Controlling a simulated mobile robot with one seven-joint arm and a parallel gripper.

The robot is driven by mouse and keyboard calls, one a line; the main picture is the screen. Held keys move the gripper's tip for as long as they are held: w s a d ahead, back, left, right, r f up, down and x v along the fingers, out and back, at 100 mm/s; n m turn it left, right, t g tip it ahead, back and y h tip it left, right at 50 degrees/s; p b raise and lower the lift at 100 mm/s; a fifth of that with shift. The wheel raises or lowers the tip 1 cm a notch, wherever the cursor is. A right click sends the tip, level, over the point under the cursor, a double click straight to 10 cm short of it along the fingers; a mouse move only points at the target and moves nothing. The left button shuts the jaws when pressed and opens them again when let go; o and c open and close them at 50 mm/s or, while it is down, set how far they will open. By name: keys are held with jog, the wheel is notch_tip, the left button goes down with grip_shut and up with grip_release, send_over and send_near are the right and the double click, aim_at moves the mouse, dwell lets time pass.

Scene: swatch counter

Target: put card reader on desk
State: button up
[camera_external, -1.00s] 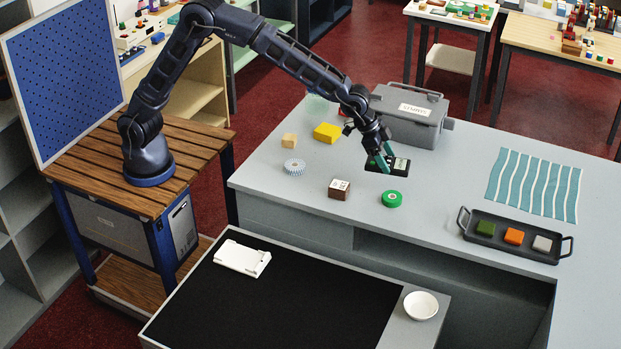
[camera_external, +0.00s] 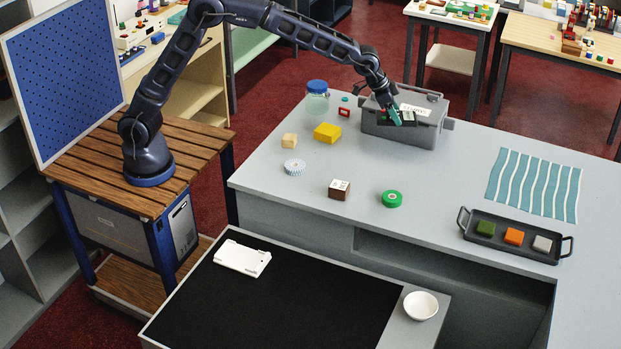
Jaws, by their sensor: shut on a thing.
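My gripper (camera_external: 396,117) is shut on a small flat black thing with a pale panel (camera_external: 408,119), probably the card reader. It holds the thing raised, in front of or over the grey toolbox (camera_external: 412,130) at the back of the counter. The fingers and the dark background hide part of it, and I cannot tell whether it touches the toolbox. The lower black-topped desk (camera_external: 290,305) is at the front, with a white device (camera_external: 242,258) lying near its back left.
The grey counter (camera_external: 440,185) bears a green disc (camera_external: 391,199), a brown block (camera_external: 339,189), a striped round thing (camera_external: 294,167), a yellow block (camera_external: 327,132) and a blue-lidded jar (camera_external: 317,97). A black tray (camera_external: 470,228) and striped cloth (camera_external: 535,183) lie right. A white bowl (camera_external: 420,306) stands front.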

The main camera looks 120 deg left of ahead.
notch_tip(320, 180, down, 14)
jog(key=shift+f, duration=0.25)
dwell(0.3)
jog(key=shift+f, duration=0.15)
jog(key=o, duration=1.2)
